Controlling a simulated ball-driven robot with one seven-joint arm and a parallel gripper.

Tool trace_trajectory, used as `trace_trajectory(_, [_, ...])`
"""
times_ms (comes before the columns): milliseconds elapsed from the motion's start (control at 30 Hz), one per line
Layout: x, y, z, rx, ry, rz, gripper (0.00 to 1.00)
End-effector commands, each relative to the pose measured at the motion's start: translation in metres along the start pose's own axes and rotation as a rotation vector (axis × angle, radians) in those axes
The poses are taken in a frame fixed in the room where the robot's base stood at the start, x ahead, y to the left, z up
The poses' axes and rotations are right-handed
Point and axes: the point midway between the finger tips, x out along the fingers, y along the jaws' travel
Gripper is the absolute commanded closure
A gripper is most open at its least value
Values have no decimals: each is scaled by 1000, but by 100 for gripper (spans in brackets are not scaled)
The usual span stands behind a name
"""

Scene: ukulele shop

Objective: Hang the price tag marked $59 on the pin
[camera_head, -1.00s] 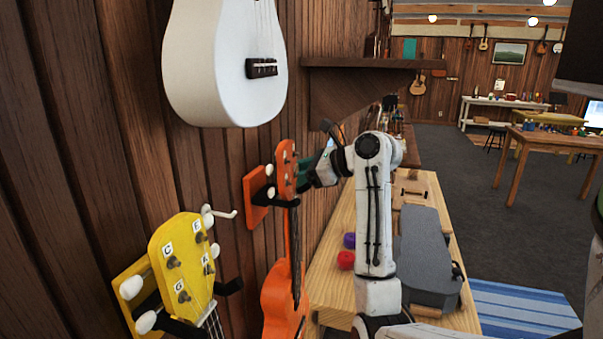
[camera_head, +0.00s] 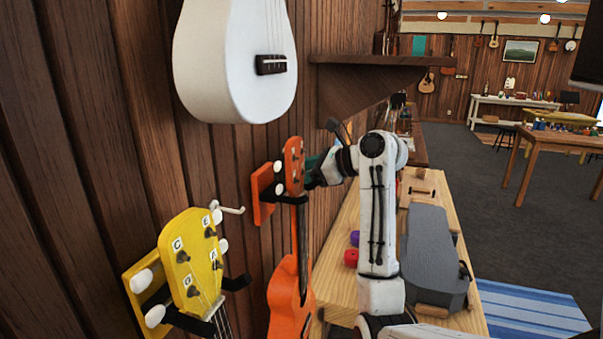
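A white pin (camera_head: 230,210) sticks out from the wood-panel wall just behind the head of the yellow ukulele (camera_head: 192,262). My gripper (camera_head: 313,171) is at the end of my white arm, to the right of the pin and beside the head of the orange ukulele (camera_head: 292,275). It is small, dark and partly hidden behind that head, so its fingers cannot be made out. No price tag can be made out, and the $59 marking is not readable anywhere.
A white ukulele (camera_head: 235,60) hangs above the pin. A wooden bench (camera_head: 340,270) stands along the wall with a grey case (camera_head: 432,260) and small red and purple items. A dark shelf (camera_head: 380,60) juts out above my arm.

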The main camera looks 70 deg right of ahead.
Motion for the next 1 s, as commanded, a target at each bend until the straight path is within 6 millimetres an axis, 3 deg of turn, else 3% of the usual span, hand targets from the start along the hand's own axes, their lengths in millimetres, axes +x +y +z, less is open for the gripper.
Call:
trace_trajectory(200, [0,0,0,0,0,0,18])
trace_trajectory(533, [-6,-1,0,0,-1,-3,18])
trace_trajectory(1000, [-88,-1,0,-1,-2,-4,18])
